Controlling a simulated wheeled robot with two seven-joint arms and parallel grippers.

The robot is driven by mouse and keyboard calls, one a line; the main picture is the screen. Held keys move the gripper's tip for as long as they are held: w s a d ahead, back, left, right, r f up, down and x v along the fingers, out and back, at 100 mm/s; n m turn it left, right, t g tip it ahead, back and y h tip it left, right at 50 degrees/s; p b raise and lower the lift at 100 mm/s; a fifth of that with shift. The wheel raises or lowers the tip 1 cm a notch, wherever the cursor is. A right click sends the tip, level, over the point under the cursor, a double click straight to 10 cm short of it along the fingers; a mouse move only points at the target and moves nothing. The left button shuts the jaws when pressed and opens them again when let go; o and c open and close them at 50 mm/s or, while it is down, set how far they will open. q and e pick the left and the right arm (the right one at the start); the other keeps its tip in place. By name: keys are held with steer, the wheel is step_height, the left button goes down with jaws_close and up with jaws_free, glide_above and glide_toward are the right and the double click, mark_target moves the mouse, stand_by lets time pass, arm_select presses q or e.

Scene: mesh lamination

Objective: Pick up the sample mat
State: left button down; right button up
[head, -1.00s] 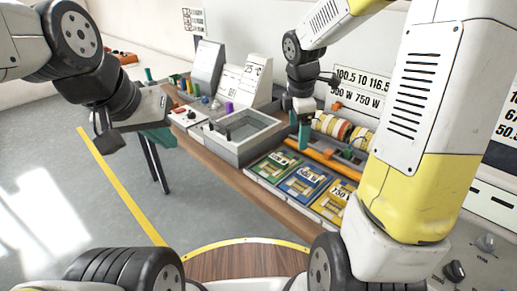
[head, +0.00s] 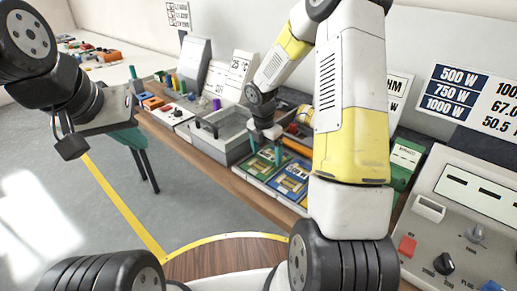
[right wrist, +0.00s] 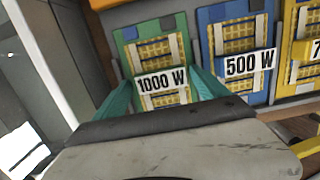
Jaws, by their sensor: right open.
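A yellow mat (right wrist: 303,50) is cut off at the right edge. No label says which is the sample mat. My right gripper (right wrist: 162,90) is open, its teal fingers on either side of the green mat's label; contact cannot be told. In the head view, the right gripper (head: 267,150) is over the green mat (head: 258,165). My left gripper (head: 130,137) hangs away from the mats; its opening is unclear.
A grey open-topped box (head: 222,135) stands beside the mats. An orange bar (head: 297,147) runs behind them. A control panel with knobs (head: 455,225) is at the right.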

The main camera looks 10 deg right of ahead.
steer(key=shift+f, duration=0.25)
steer(key=c, duration=1.3)
